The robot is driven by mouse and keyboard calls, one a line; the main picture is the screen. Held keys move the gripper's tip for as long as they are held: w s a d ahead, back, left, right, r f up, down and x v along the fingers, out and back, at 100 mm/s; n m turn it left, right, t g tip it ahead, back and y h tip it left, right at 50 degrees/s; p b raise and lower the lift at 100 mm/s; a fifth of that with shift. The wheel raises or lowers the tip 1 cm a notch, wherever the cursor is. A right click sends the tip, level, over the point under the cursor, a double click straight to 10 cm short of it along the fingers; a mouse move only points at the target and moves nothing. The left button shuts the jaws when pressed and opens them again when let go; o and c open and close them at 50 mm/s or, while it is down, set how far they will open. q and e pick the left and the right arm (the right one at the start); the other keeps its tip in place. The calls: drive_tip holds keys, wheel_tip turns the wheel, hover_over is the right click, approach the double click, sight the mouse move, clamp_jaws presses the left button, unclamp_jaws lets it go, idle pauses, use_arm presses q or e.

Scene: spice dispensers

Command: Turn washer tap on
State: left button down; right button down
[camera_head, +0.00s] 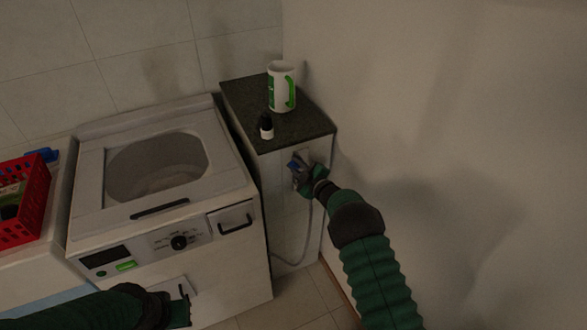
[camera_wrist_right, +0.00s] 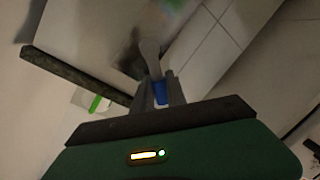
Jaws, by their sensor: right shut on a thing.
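The washer tap has a blue handle (camera_head: 293,163) and sits on the tiled front of the narrow cabinet, right of the washing machine (camera_head: 165,222). In the right wrist view the blue handle (camera_wrist_right: 160,92) lies between the fingers. My right gripper (camera_head: 300,172) is shut on it; the gripper also shows in the wrist view (camera_wrist_right: 152,90). The tap body is mostly hidden by the gripper. A grey hose (camera_head: 300,255) hangs below the tap. My left gripper (camera_head: 184,302) is low in front of the washer; its fingers are too unclear to tell their state.
A red basket (camera_head: 22,200) is at the far left. A plain wall (camera_head: 440,120) bounds the right side.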

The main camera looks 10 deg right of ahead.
sight(300, 152)
drive_tip(key=m, duration=0.1)
drive_tip(key=d+m, duration=0.1)
drive_tip(key=m+y+b, duration=0.1)
drive_tip(key=m, duration=0.1)
drive_tip(key=shift+w+d+r, duration=0.1)
drive_tip(key=shift+d+r, duration=0.05)
drive_tip(key=shift+d, duration=0.2)
drive_tip(key=m, duration=0.1)
drive_tip(key=d+m+b, duration=0.1)
drive_tip(key=m, duration=0.1)
drive_tip(key=d+m+b, duration=0.1)
drive_tip(key=m, duration=0.1)
drive_tip(key=shift+w+r+t+y, duration=0.25)
drive_tip(key=shift+t+y, duration=0.15)
drive_tip(key=shift+m, duration=0.3)
drive_tip(key=shift+d, duration=0.1)
drive_tip(key=c, duration=1.5)
unclamp_jaws()
drive_tip(key=shift+o, duration=0.7)
drive_tip(key=shift+w+d+r, duration=0.1)
drive_tip(key=shift+d+r, duration=0.05)
drive_tip(key=shift+r, duration=0.1)
